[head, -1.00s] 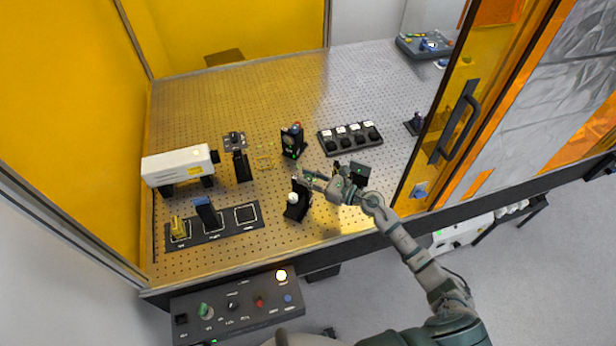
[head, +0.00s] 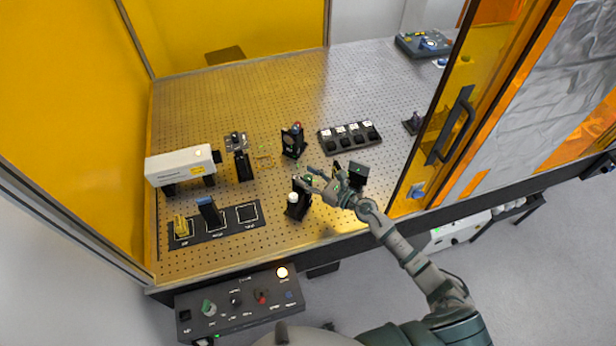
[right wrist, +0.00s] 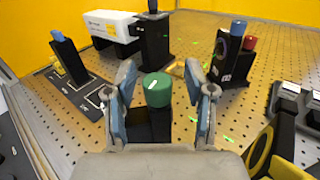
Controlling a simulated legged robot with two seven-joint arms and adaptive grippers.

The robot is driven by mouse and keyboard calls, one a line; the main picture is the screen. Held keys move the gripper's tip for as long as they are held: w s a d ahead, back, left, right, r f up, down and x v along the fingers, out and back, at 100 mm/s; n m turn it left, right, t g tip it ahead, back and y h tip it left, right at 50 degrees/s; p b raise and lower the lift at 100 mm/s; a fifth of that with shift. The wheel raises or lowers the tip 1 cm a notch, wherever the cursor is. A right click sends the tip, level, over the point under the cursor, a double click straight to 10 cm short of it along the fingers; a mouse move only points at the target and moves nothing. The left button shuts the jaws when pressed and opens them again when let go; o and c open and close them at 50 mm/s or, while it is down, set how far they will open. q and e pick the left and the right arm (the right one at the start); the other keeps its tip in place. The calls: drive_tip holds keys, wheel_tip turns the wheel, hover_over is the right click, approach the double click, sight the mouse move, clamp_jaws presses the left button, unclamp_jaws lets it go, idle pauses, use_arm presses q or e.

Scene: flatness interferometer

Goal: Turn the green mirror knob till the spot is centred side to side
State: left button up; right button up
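The green mirror knob (right wrist: 157,90), with a white mark on top, sits on a black mount (right wrist: 148,127) in the right wrist view. My right gripper (right wrist: 164,95) is open. Its fingers stand on either side of the knob, with a gap on each side. In the head view the right gripper (head: 304,184) is at the black mount (head: 297,207) near the bench's front edge, and it partly hides the knob. A dark upright panel (head: 358,173) stands right of the gripper. I cannot make out the spot's position. My left gripper is not in view.
Another mount (head: 293,143) with red and blue knobs stands behind. A white laser box (head: 182,166) and a tray (head: 247,214) are at left. A black holder (head: 350,137) is behind right. An orange door (head: 440,120) borders the right side.

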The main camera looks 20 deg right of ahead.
drive_tip(key=shift+s, duration=0.1)
drive_tip(key=v, duration=1.2)
wheel_tip(320, 180, up, 11)
drive_tip(key=p, duration=0.2)
drive_tip(key=shift+p, duration=0.35)
idle(1.0)
